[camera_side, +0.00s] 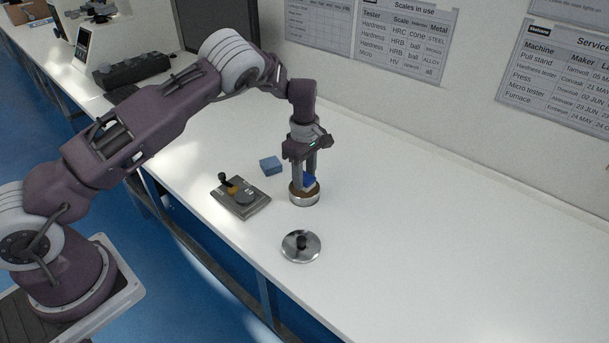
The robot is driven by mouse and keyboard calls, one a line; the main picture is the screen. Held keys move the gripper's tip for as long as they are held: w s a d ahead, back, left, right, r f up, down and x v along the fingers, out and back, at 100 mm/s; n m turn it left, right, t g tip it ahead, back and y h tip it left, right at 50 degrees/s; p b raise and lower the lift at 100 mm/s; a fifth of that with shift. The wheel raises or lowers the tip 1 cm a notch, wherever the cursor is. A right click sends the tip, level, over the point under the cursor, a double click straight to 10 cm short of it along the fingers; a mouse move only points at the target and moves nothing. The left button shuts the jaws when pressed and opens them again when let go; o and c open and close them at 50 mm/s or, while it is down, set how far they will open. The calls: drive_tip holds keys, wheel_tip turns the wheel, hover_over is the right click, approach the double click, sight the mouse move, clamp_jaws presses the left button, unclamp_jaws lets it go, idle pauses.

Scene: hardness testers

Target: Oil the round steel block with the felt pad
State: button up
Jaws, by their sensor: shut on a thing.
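My gripper (309,178) points straight down over a low round steel-rimmed tin (304,200) with a brown inside. It is shut on a small blue piece, which looks like the grip of the felt pad (309,182). The pad's lower end is at the tin's brown inside; I cannot tell whether it touches. The round steel block (245,198) looks like the grey disc lying on a dark grey plate (259,207), left of the tin. A black-knobbed lever (224,179) and a brass-coloured part stand on the same plate.
A shiny round lid (301,247) with a black knob lies in front of the tin. A blue block (270,165) lies behind the plate. A black keyboard-like device (131,70) and a monitor stand at the back left. The bench's right side is clear.

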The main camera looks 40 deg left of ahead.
sight(305, 176)
drive_tip(key=shift+f, duration=0.55)
idle(1.0)
drive_tip(key=shift+r, duration=0.1)
drive_tip(key=shift+r, duration=3.5)
